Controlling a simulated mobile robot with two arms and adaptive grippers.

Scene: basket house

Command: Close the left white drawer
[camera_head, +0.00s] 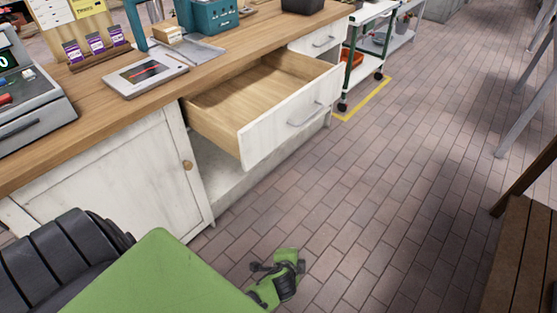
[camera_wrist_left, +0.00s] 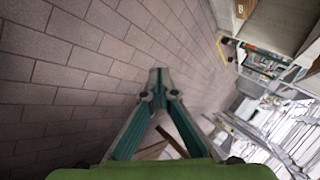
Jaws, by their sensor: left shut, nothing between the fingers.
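The left white drawer (camera_head: 291,122) is pulled well out of the wooden-topped counter in the head view. My left gripper (camera_head: 290,270) is low in front of the counter, over the brick floor, below and apart from the drawer front. In the left wrist view its fingers (camera_wrist_left: 158,78) meet at the tips with nothing between them. My right gripper is in neither view.
A second white drawer (camera_head: 322,38) farther along the counter is shut. A cabinet door (camera_head: 108,175) is left of the open drawer. A wheeled cart (camera_head: 366,45) stands beyond the counter. A wooden bench (camera_head: 522,260) is at the right. The brick floor (camera_head: 390,185) between is clear.

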